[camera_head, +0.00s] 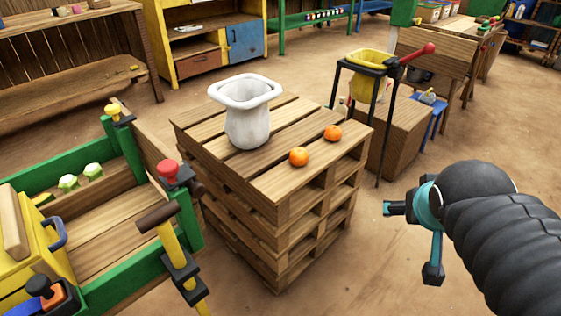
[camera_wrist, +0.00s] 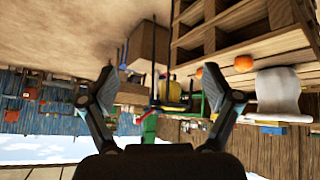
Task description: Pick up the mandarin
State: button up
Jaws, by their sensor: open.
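Two orange mandarins lie on top of a stack of wooden pallets (camera_head: 290,200). The nearer mandarin (camera_head: 299,157) is near the front of the top, and the other mandarin (camera_head: 333,133) is a little behind it to the right. In the wrist view, which looks upside down, one mandarin (camera_wrist: 243,62) shows clearly and a second (camera_wrist: 199,73) shows partly. My gripper (camera_head: 412,238) is to the right of the pallets, well apart from the mandarins. In the wrist view its two fingers (camera_wrist: 167,80) are spread, with nothing held between them.
A white sack-like pot (camera_head: 248,120) stands on the pallets behind and left of the mandarins. A green-railed wooden cart (camera_head: 100,215) with tools is at the left. A black stand with a yellow bucket (camera_head: 366,80) and a wooden box (camera_head: 400,135) stand behind right. Floor around my gripper is clear.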

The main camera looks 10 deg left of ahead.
aim_at(304, 156)
jog(key=w+a+n+t+y+b, duration=0.25)
jog(key=w+t, duration=0.25)
jog(key=w, duration=1.3)
jog(key=w+a+f+n+g+y+b, duration=0.1)
jog(key=w+a+f+n+y+b, duration=0.1)
jog(key=w+a+f, duration=0.1)
jog(key=w+a+f+n+g+y+b, duration=0.1)
jog(key=w+a+f+n+y+b, duration=0.1)
jog(key=a, duration=0.6)
jog(key=w+a+f+n+g+y+b, duration=0.1)
jog(key=w+a+f+n+y, duration=0.1)
jog(key=a+f, duration=0.4)
jog(key=shift+w+f+y+b, duration=0.2)
jog(key=shift+w+y, duration=0.25)
jog(key=shift+w, duration=0.1)
jog(key=shift+w+f+y+b, duration=0.15)
jog(key=shift+w+y+b, duration=0.05)
jog(key=shift+w+y, duration=0.25)
jog(key=b+x, duration=0.2)
jog(key=x, duration=0.3)
jog(key=shift+d+f, duration=0.1)
jog(key=shift+d, duration=0.05)
jog(key=shift+w+a+f, duration=0.1)
jog(key=shift+w+a, duration=0.2)
jog(key=shift+w, duration=0.15)
jog(key=c, duration=1.3)
